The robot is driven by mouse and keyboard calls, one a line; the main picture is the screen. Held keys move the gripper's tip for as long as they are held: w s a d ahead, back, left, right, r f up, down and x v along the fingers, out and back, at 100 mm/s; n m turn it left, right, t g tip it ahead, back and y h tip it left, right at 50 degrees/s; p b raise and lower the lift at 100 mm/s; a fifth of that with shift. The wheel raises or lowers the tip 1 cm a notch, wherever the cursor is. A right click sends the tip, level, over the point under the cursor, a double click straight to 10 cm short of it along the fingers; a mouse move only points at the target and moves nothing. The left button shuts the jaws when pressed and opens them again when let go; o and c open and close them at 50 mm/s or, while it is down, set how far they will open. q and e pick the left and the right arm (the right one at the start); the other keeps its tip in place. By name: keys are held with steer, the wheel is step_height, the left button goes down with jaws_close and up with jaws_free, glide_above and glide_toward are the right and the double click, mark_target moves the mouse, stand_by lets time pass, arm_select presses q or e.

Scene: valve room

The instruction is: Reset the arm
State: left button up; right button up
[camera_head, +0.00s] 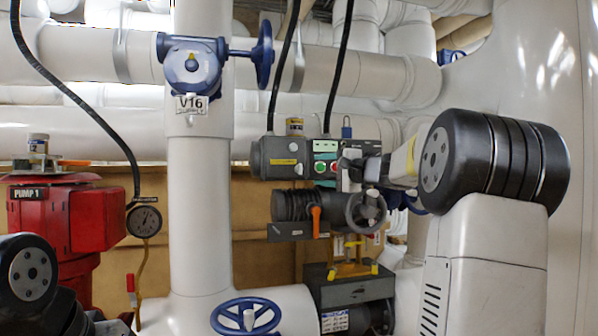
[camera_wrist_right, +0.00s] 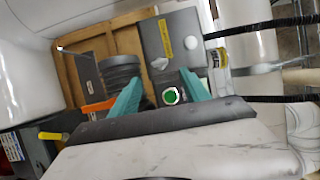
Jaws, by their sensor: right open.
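My right arm (camera_head: 490,215) comes in from the right and bends at a black joint. Its gripper (camera_head: 362,174) is in front of the right part of a grey control box (camera_head: 272,158). In the right wrist view, the two teal fingers of this gripper (camera_wrist_right: 160,92) stand apart, open, with nothing held between them. A green button (camera_wrist_right: 170,96) on the box shows between the fingers. I cannot tell whether the fingers touch the box. A part of my left arm (camera_head: 33,274) shows at the lower left. Its gripper is out of view.
A handwheel (camera_head: 366,211) and an orange lever (camera_head: 316,220) sit below the box. A thick white pipe (camera_head: 200,190) with valve V16 (camera_head: 192,68) stands to the left. A red pump (camera_head: 68,215) and a gauge (camera_head: 144,221) are farther left. Black cables hang above.

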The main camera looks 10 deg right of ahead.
steer(key=shift+s+d, duration=0.2)
steer(key=shift+s, duration=0.2)
steer(key=s+a+f+n+g, duration=0.7)
steer(key=s+a+f, duration=0.5)
steer(key=s+a, duration=0.35)
steer(key=s+d+f+n+g+h, duration=0.2)
steer(key=s+f+n+h, duration=0.3)
steer(key=s+f, duration=1.1)
steer(key=s+n+g, duration=0.1)
steer(key=s, duration=0.3)
steer(key=shift+s+d+f+n, duration=0.15)
steer(key=shift+s+f+n, duration=0.25)
